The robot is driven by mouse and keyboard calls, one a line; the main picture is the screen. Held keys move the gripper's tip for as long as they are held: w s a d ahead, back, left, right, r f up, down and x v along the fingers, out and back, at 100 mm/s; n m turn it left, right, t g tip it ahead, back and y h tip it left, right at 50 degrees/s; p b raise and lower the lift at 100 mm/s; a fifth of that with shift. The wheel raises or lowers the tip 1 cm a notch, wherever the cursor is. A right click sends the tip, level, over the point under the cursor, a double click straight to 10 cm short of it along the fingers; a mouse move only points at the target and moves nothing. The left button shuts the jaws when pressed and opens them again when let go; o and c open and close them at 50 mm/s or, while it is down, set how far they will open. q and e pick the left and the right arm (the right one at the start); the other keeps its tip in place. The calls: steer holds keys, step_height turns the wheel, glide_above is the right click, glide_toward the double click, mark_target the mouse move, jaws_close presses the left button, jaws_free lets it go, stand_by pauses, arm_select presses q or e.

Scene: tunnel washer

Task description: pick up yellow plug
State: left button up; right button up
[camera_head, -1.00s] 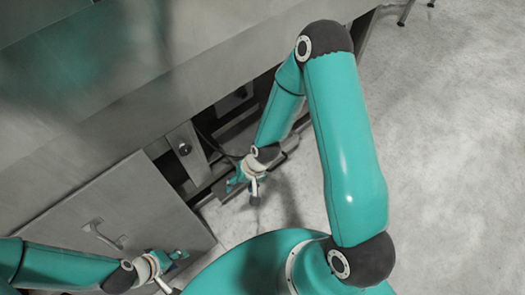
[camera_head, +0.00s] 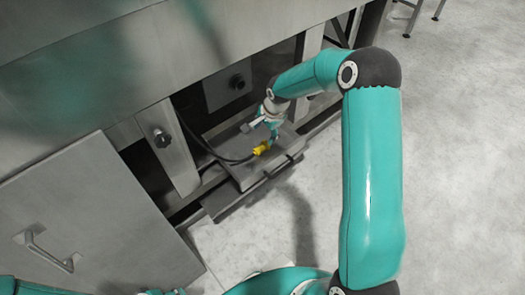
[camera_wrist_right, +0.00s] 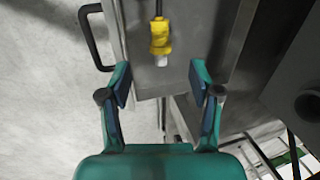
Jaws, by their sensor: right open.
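The yellow plug (camera_head: 262,148) is on the end of a dark cable and lies on a grey metal tray (camera_head: 245,178) in the opening of the machine. In the right wrist view the plug (camera_wrist_right: 160,38) has a pale tip and lies beyond the fingertips, roughly between their lines. My right gripper (camera_head: 272,128) is by the plug in the head view. In the right wrist view my right gripper (camera_wrist_right: 162,85) is open with nothing between its fingers. My left gripper is largely cut off at the bottom left of the head view, and its fingers do not show clearly.
A dark cable (camera_head: 205,145) runs from the plug to the upper left. A metal panel with a handle (camera_head: 48,250) stands at the left. The tray has a dark handle (camera_wrist_right: 92,40). Pale floor (camera_head: 455,170) is clear at the right.

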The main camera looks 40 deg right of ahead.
steer(key=b, duration=0.2)
glide_toward(260, 149)
steer(key=x, duration=0.5)
steer(key=shift+w+a, duration=0.15)
steer(key=shift+a, duration=0.15)
steer(key=x, duration=0.1)
steer(key=b+x, duration=0.1)
steer(key=x, duration=0.1)
steer(key=b+x, duration=0.1)
steer(key=x, duration=0.1)
steer(key=shift+d+f, duration=0.15)
steer(key=shift+d, duration=0.15)
jaws_close()
